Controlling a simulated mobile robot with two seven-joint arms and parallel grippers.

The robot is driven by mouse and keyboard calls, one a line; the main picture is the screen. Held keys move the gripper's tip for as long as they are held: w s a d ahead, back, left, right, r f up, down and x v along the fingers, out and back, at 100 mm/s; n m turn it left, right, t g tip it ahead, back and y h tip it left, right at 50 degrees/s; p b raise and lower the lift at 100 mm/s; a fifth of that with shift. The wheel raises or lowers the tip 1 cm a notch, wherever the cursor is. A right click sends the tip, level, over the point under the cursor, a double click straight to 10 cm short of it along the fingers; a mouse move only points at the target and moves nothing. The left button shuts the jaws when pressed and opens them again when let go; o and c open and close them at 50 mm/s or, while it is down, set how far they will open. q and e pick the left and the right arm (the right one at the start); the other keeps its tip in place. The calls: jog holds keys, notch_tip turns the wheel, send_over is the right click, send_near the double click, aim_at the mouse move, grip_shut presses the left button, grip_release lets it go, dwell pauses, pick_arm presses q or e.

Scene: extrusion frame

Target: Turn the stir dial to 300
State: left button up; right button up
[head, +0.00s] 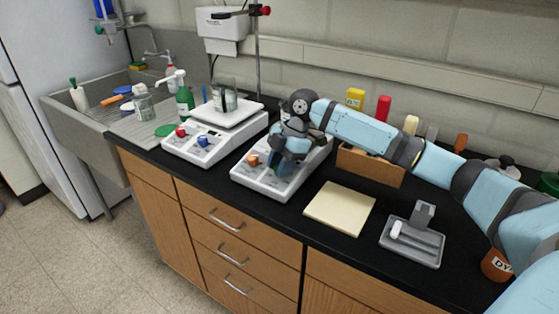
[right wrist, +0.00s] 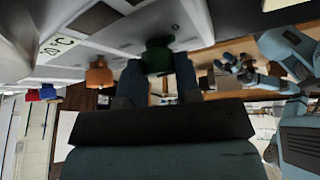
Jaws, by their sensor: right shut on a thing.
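The right-hand hotplate stirrer (head: 258,186) stands on the black bench with an orange dial (head: 252,160) on its sloped front. My right gripper (head: 279,168) reaches down to that front, right of the orange dial, and hides part of it. In the right wrist view a green dial (right wrist: 158,56) sits between the two fingers, and my right gripper is shut on it. The orange dial (right wrist: 98,75) is beside it, free. A display reading 20 °C (right wrist: 55,46) shows there; no stir reading or dial mark is legible. Parts of my left arm show at right; its jaws are unclear.
A second stirrer (head: 190,150) with red and blue dials and a beaker (head: 224,96) on its plate stands close on the left. A cream pad (head: 340,208) and grey tray (head: 412,250) lie to the right. A wooden box (head: 370,167) stands behind.

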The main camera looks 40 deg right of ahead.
jog(key=m+p, duration=0.1)
jog(key=p, duration=0.1)
jog(key=m+t+p, duration=0.1)
jog(key=shift+s+r+p, duration=0.1)
jog(key=shift+r+p, duration=0.25)
jog(key=shift+m+t+p, duration=0.4)
jog(key=shift+m+p, duration=0.1)
jog(key=shift+p, duration=0.1)
jog(key=m+t+p, duration=0.1)
jog(key=m+p, duration=0.1)
jog(key=p, duration=0.1)
jog(key=m+t+h+p, duration=0.1)
jog(key=m+t+p, duration=0.1)
jog(key=m+p, duration=0.1)
jog(key=shift+f+h+p, duration=0.15)
jog(key=shift+h+p, duration=0.15)
jog(key=shift+p, duration=0.35)
jog(key=shift+f+m+t+h+p, duration=0.1)
jog(key=shift+m+t+h+p, duration=0.2)
jog(key=shift+m+p, duration=0.5)
pick_arm(q)
notch_tip(320, 180, up, 13)
jog(key=shift+s+a+t, duration=0.3)
jog(key=shift+a, duration=0.15)
pick_arm(e)
jog(key=shift+f+m, duration=0.1)
jog(key=shift+m, duration=0.3)
pick_arm(q)
jog(key=shift+s+f, duration=0.1)
jog(key=shift+f, duration=0.1)
